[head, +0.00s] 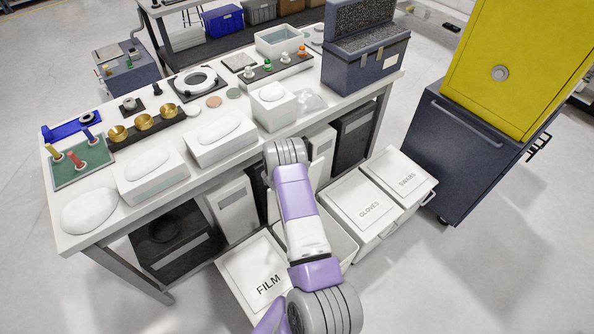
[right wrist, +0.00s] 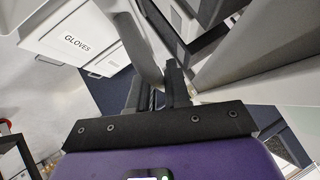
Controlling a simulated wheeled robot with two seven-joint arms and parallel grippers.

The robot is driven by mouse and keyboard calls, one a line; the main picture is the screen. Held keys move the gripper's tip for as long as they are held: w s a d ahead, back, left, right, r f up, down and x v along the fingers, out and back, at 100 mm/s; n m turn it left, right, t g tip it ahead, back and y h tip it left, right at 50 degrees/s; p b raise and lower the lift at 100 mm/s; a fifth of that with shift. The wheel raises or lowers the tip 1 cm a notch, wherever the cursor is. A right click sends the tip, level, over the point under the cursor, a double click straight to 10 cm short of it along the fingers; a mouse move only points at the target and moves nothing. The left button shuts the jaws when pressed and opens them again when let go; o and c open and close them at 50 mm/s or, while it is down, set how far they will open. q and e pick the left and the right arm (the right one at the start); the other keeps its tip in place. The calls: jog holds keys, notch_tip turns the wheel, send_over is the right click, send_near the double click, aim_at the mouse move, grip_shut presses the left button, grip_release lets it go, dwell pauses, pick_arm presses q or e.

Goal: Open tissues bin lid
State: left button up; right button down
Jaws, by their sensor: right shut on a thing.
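The white tissues bin (head: 338,236) stands on the floor between the FILM bin (head: 262,280) and the GLOVES bin (head: 362,205). My right arm covers much of it, and its label is hidden. In the right wrist view my right gripper (right wrist: 172,88) is shut at the edge of a pale panel (right wrist: 245,45), which appears to be the tissues bin lid, tilted up. How far the lid stands open cannot be told. In the head view this gripper is hidden behind my arm. My left gripper is not in view.
The SWABS bin (head: 408,178) stands at the right end of the row. The white workbench (head: 105,233) with tissue boxes and parts is just behind the bins. A dark cabinet (head: 455,150) with a yellow top stands at right. Floor in front is clear.

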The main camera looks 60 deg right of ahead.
jog(key=shift+w+a, duration=0.1)
jog(key=c, duration=1.3)
grip_release()
jog(key=shift+o, duration=0.6)
jog(key=shift+f, duration=0.1)
jog(key=shift+a, duration=0.1)
